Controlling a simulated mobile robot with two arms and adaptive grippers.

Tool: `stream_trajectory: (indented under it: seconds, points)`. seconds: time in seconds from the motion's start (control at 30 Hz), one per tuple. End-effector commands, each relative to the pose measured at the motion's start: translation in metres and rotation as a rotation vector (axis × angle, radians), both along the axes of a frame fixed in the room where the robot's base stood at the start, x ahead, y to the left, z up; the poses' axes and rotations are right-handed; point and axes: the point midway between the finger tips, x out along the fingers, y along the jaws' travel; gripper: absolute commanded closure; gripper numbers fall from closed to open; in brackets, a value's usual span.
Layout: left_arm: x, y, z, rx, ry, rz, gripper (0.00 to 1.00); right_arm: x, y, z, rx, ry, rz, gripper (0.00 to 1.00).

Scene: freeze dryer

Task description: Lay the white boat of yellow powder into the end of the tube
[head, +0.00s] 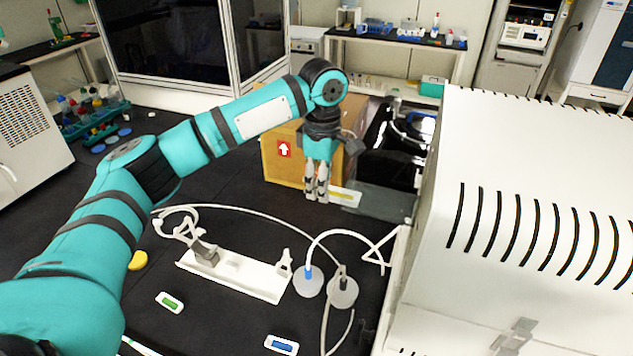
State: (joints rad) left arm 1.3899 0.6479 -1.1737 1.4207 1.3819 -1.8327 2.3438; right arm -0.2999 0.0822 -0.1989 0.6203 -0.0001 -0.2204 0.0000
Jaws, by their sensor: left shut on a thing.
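My left gripper (317,196) is shut on the near end of the white boat (333,198), which holds a strip of yellow powder. The boat points to the right, level, with its far end at or over the open left end of the grey see-through tube (388,203). I cannot tell whether the boat is inside the tube or touches it. The tube runs right toward the large white slotted furnace (540,200). My right gripper is not in view.
A white boat with green content (170,303) and one with blue content (282,344) lie on the black bench. A white stand (235,274), two round bottles (308,282) with hoses and a yellow cap (138,260) are in front. A cardboard box (282,160) stands behind the gripper.

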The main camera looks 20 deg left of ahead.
Motion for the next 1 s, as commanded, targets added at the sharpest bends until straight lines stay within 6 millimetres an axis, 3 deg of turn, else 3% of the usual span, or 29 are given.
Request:
stream_trajectory:
  seconds: [0.43, 1.0]
  points:
    - [0.0, -0.001, 0.0, 0.0, 0.0, 0.0, 0.93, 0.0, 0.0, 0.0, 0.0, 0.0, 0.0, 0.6]
    - [0.001, -0.026, -0.002, 0.0, 0.001, 0.0, 0.93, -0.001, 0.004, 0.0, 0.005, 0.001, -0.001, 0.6]
